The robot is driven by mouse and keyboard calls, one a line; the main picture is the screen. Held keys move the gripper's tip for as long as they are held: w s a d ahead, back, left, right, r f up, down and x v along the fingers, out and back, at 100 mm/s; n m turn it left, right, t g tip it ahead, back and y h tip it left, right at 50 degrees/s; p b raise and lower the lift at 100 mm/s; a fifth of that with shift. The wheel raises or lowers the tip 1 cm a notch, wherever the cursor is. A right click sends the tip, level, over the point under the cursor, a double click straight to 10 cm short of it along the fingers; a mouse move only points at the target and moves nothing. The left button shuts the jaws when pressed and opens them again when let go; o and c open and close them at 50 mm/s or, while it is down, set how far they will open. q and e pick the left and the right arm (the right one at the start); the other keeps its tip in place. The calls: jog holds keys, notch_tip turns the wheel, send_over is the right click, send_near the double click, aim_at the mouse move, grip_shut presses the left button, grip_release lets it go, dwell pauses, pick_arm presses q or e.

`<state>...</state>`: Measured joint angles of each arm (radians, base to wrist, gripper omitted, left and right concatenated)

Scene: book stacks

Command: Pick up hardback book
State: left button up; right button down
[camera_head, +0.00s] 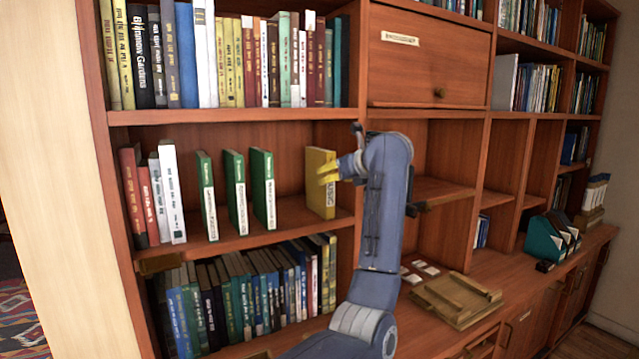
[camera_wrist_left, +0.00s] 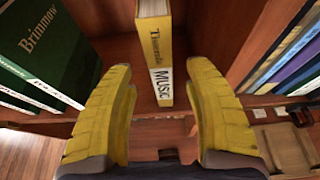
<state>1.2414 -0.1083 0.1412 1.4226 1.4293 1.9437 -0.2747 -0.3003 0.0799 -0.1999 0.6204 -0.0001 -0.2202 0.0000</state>
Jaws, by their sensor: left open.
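A yellow hardback book (camera_head: 319,184) stands upright at the right end of the middle shelf (camera_head: 285,228), by the divider. In the left wrist view the yellow book (camera_wrist_left: 156,55) shows its spine, with a white label reading "MUSIC". My left gripper (camera_head: 330,172), with yellow fingers, is in front of this book in the head view. In the left wrist view my left gripper (camera_wrist_left: 163,105) is open, one finger to each side of the spine's line. The spine lies ahead between the fingers, and I cannot tell whether they touch it. My right gripper is in neither view.
Several green books (camera_head: 263,188) stand spaced apart to the left on the same shelf. The shelf above and the books below (camera_head: 250,290) are tightly filled. A wooden tray (camera_head: 455,298) lies on the counter at the right. The compartment right of the divider is mostly empty.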

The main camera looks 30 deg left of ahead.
pick_arm(q)
jog(key=shift+x, duration=4.75)
jog(key=shift+d+f, duration=0.1)
jog(key=shift+f, duration=0.1)
jog(key=shift+c, duration=0.2)
grip_shut()
jog(key=shift+r, duration=0.1)
